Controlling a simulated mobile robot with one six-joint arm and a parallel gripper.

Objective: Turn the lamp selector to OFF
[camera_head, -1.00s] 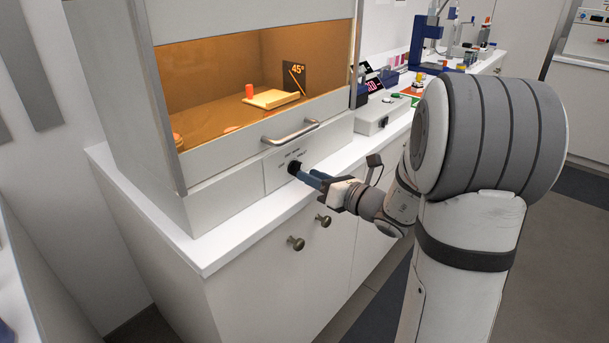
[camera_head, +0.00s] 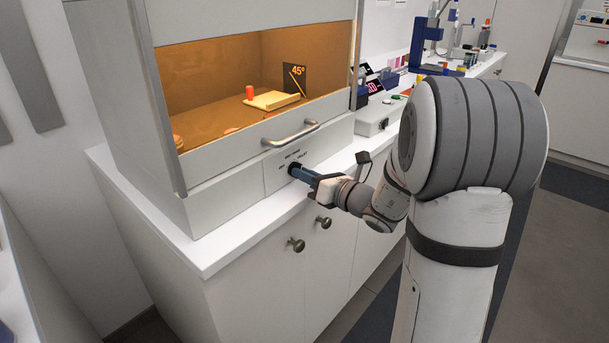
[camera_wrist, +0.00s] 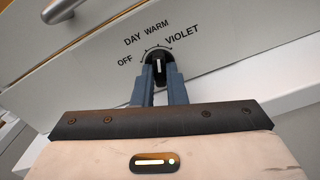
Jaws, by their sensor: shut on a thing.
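The lamp selector is a black round knob (camera_wrist: 158,66) on the grey front panel below the hood window. In the wrist view its white mark points up the picture, towards the WARM label. OFF, DAY, WARM and VIOLET are printed in an arc around it, with OFF at the left. My gripper (camera_wrist: 159,80) is shut on the knob, with one blue finger on each side of it. In the head view my gripper (camera_head: 298,172) reaches the panel from the right, and the knob is mostly hidden by the fingers.
A metal handle (camera_head: 290,133) juts out just above the selector. The white counter edge (camera_head: 235,248) and cabinet knobs (camera_head: 297,245) lie below. A grey box (camera_head: 375,118) stands to the right.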

